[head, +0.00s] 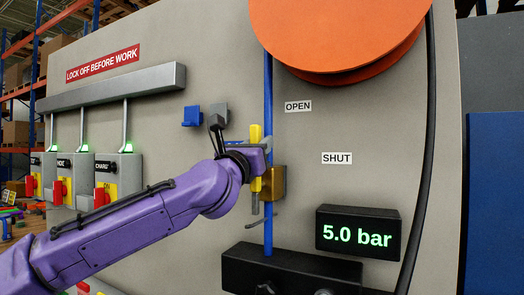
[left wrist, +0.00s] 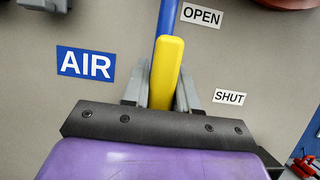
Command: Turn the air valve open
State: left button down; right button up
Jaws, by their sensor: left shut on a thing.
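The air valve has a brass body (head: 278,184) on a vertical blue pipe (head: 268,100). Its yellow handle (head: 256,133) stands upright, in line with the pipe, with its end towards the OPEN label (head: 298,106). The SHUT label (head: 337,158) is lower and to the right. My left gripper (head: 262,148) is shut on the yellow handle. In the left wrist view the handle (left wrist: 168,65) shows between the grey fingers (left wrist: 157,92). The gripper hides part of the valve. My right gripper is out of view.
A black display (head: 357,232) reads 5.0 bar. An orange hose reel (head: 340,30) hangs above, with a black hose (head: 418,150) at right. Lock-off boxes with red switches (head: 58,192) are at left. A black block (head: 290,272) is below.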

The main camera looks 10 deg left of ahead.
pick_arm(q)
jog(key=shift+a, duration=0.1)
dwell(0.3)
jog(key=c, duration=1)
grip_release()
jog(key=shift+o, duration=0.2)
jog(key=shift+s+f, duration=0.1)
jog(key=shift+f, duration=0.05)
jog(key=b+v, duration=0.4)
jog(key=v, duration=0.6)
jog(key=shift+b, duration=0.4)
jog(key=shift+s+a, duration=0.1)
jog(key=shift+a, duration=0.05)
